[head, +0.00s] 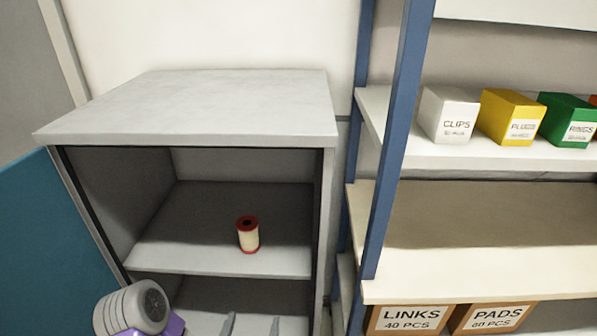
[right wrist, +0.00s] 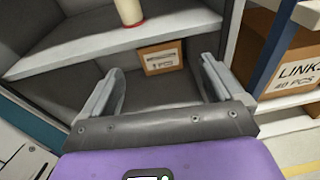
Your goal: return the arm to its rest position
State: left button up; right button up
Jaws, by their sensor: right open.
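My right gripper (head: 252,324) shows only as two grey fingertips at the bottom edge of the head view, in front of the cabinet's lower compartment. In the right wrist view the right gripper (right wrist: 160,82) is open, its fingers wide apart with nothing between them. It points into the lower compartment, below the middle shelf. A cream spool with red ends (head: 248,234) stands upright on that shelf, apart from the gripper. The spool's lower part (right wrist: 129,11) also shows at the top of the wrist view. My left gripper is not in view.
The grey cabinet (head: 200,105) has its blue door (head: 52,240) open at left. A small cardboard box (right wrist: 161,58) sits in the lower compartment, beyond the fingers. At right, a blue-posted rack (head: 392,140) holds labelled boxes, including LINKS (head: 408,319) and PADS (head: 492,317).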

jog(key=s+d+f+m+g+h+p, duration=0.1)
jog(key=s+d+f+m+g+h, duration=0.15)
jog(key=d+f+m+g, duration=0.4)
jog(key=s+d+f+m+g+h+p, duration=0.1)
jog(key=s+d+f+m+g+h, duration=0.2)
jog(key=d+f+g, duration=0.6)
jog(key=s+f+m+g+y+p, duration=0.2)
jog(key=s+f+m+g+y, duration=0.3)
jog(key=s+f+m+y, duration=0.65)
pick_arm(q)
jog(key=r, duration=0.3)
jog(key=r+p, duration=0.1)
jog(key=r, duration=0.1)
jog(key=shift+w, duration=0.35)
pick_arm(e)
jog(key=w+d+m+t, duration=0.4)
jog(key=w+m, duration=0.3)
jog(key=m, duration=0.9)
jog(key=shift+d+r+m+t, duration=0.15)
jog(key=shift+r+m+t, duration=0.2)
jog(key=shift+t, duration=0.1)
